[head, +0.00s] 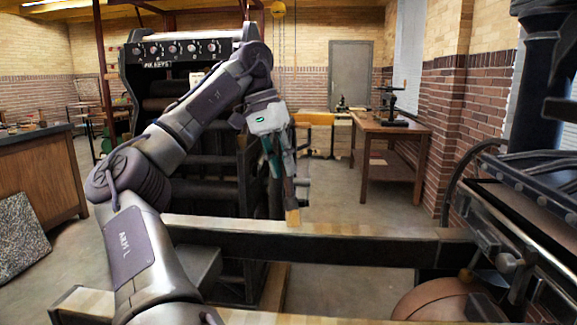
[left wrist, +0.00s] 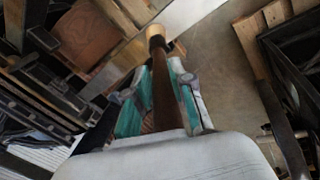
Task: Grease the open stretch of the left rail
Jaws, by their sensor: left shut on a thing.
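My left gripper (head: 276,160) is shut on a brush with a dark brown handle (head: 289,188) and pale bristles (head: 293,216). The brush hangs bristles down, slightly tilted. Its tip overlaps the top of the farther rail (head: 350,247), a dark beam with a pale top; I cannot tell whether they touch. A nearer rail (head: 262,317) runs along the bottom edge, partly hidden by my left arm. Which one is the left rail is not clear. The left wrist view shows the handle (left wrist: 166,95) between the fingers and the bristles (left wrist: 154,31) beyond. My right gripper is not in view.
The black press (head: 525,245) stands at the right, over the rails' right ends. A large dark machine (head: 180,50) stands behind my left arm. A wooden table (head: 393,130) is at the back right. Open floor (head: 335,195) lies beyond the farther rail.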

